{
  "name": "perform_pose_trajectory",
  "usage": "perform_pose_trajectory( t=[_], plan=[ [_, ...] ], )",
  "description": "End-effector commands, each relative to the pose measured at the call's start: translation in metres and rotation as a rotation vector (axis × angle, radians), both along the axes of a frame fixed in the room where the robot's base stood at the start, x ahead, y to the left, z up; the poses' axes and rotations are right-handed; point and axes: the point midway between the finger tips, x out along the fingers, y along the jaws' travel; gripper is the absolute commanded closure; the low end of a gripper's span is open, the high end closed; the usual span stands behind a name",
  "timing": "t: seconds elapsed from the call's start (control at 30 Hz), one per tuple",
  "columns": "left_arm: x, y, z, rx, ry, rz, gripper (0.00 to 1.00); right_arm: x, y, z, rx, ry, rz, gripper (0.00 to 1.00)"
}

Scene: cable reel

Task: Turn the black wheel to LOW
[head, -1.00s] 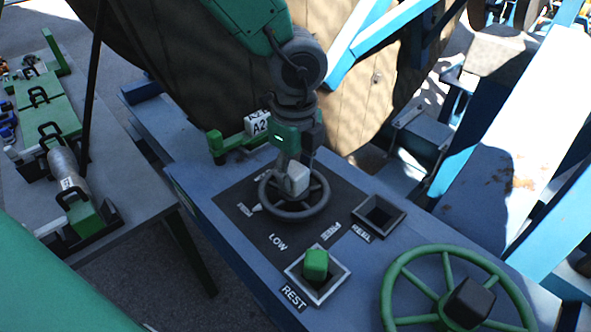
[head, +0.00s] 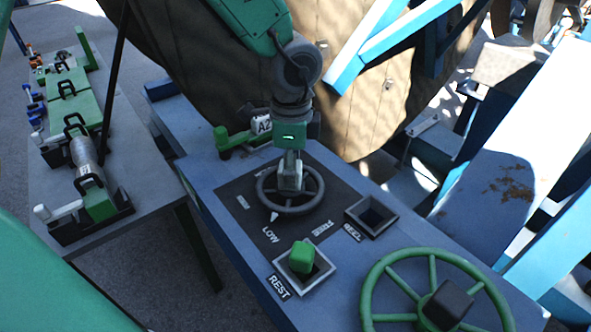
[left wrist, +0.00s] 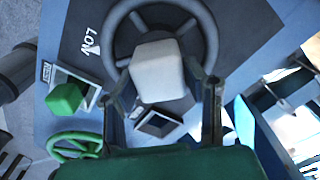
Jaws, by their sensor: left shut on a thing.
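The black wheel (head: 290,211) lies flat on the dark panel of the blue console, with a pale block (left wrist: 158,72) at its hub. My left gripper (head: 290,178) comes down from above and is shut on this hub block; the block shows between its two fingers in the left wrist view (left wrist: 165,88). A white pointer (head: 274,216) at the wheel's rim sits right beside the LOW label (head: 270,235), and in the left wrist view the pointer (left wrist: 95,49) also lies against that word. The fingertips are partly hidden in the head view. My right gripper is not in view.
A green block (head: 302,256) stands in a square holder marked REST. An empty square socket (head: 372,213) is right of the wheel. A green handwheel (head: 366,300) is at front right. A grey bench (head: 120,215) with green devices stands left; a huge wooden reel (head: 365,110) rises behind.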

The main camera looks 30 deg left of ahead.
Motion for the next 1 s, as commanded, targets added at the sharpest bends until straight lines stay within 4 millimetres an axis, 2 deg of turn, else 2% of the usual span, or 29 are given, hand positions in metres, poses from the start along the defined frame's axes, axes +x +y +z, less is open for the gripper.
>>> perform_pose_trajectory(
  t=[0.57, 0.6, 0.63, 1.0],
  plan=[
    [0.005, 0.0009, 0.0019, -0.004, -0.011, 0.024, 1.0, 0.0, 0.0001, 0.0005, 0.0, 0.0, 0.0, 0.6],
    [0.005, 0.0009, 0.0019, -0.004, -0.011, 0.024, 0.48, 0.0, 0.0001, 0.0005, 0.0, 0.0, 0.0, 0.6],
    [0.0048, 0.0009, 0.0018, -0.005, -0.01, 0.024, 0.41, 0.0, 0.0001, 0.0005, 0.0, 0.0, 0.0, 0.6],
    [0.0028, 0.0014, 0.0048, -0.002, -0.007, 0.024, 0.41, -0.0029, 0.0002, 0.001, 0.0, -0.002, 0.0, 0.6]
  ],
)
